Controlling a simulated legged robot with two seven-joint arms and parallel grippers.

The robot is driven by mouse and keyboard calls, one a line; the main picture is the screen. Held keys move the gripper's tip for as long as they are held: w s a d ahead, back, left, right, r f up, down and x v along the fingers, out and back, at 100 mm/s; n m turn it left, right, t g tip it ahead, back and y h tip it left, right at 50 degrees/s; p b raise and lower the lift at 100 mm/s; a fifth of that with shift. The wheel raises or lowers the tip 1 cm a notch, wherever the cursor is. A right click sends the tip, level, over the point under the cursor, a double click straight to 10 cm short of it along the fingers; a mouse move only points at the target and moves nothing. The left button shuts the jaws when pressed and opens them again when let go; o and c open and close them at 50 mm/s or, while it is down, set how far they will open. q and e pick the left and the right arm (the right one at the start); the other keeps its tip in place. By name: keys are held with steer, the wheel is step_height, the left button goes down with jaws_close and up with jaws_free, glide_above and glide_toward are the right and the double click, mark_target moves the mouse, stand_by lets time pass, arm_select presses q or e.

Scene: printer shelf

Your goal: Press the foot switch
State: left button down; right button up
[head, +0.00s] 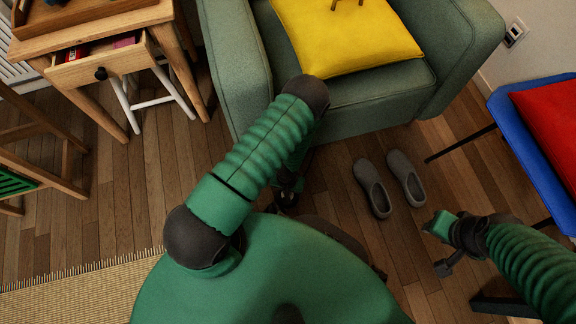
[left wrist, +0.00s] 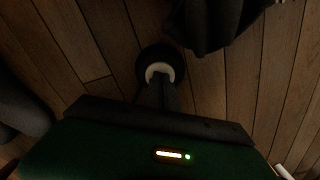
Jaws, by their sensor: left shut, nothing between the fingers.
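A small round black object with a pale ring, which looks like the foot switch (left wrist: 160,70), lies on the wooden floor in the left wrist view. My left gripper (left wrist: 158,88) is shut and empty, with its fingertips over the near side of this object. I cannot tell whether they touch it. In the head view my left gripper (head: 288,182) points down at the floor in front of the green armchair, partly hidden by my own arm. My right gripper (head: 438,245) is above the floor at the right, away from the switch; its finger opening is unclear.
A green armchair (head: 385,95) with a yellow cushion (head: 345,35) stands just behind the left gripper. Grey slippers (head: 372,187) lie to its right. A blue chair with a red cushion (head: 555,115) is at the right. A wooden desk (head: 90,30) with an open drawer is at the left.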

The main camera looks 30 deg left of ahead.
arm_select(q)
steer(key=shift+f, duration=0.1)
step_height(320, 180, up, 8)
steer(key=p, duration=0.7)
steer(key=shift+p, duration=0.3)
